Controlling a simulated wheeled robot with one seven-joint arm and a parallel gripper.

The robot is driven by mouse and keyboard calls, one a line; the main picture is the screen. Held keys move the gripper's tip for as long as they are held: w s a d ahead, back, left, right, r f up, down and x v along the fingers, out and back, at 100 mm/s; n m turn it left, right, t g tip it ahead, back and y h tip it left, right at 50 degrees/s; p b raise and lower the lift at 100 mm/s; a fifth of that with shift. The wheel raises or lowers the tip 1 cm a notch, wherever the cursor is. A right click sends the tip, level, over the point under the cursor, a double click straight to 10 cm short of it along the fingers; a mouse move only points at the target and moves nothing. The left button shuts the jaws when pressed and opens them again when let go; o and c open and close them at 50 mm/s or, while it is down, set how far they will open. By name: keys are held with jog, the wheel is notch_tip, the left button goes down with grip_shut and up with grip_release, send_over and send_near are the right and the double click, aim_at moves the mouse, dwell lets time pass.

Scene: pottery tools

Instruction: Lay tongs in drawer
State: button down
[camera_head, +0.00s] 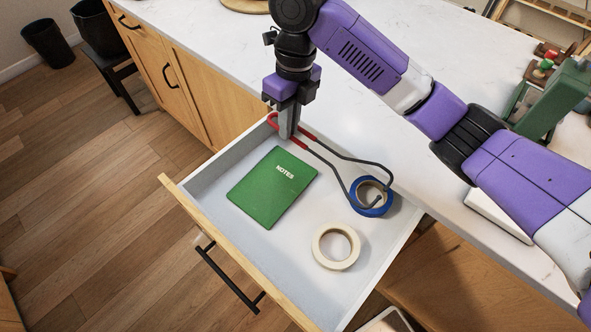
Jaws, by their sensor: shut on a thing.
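The tongs (345,156) are dark metal with red handle ends, and lie slantwise over the open drawer's back part. My gripper (286,134) points down and is shut on the tongs near the red handles. The far end of the tongs reaches over the blue tape roll (371,210); I cannot tell whether they touch it. The drawer (290,243) is pulled out, with a pale inside and a wooden front. In it are a green notebook marked NOTES (272,186), the blue tape roll and a cream tape roll (323,259).
The white countertop (231,45) runs behind and above the drawer. A green box-like object (553,103) stands at the right on it.

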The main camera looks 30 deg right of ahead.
notch_tip(320, 180, down, 15)
jog(key=shift+r, duration=0.1)
dwell(0.4)
jog(key=shift+f+b, duration=0.45)
jog(key=c, duration=1.5)
grip_release()
jog(key=shift+r, duration=0.15)
jog(key=shift+r+p, duration=0.5)
jog(key=shift+r, duration=0.1)
jog(key=r, duration=0.3)
jog(key=d+r, duration=0.1)
jog(key=r, duration=0.7)
jog(key=shift+w+d+r+b, duration=0.2)
jog(key=shift+w+d+b, duration=0.1)
jog(key=shift+b, duration=0.1)
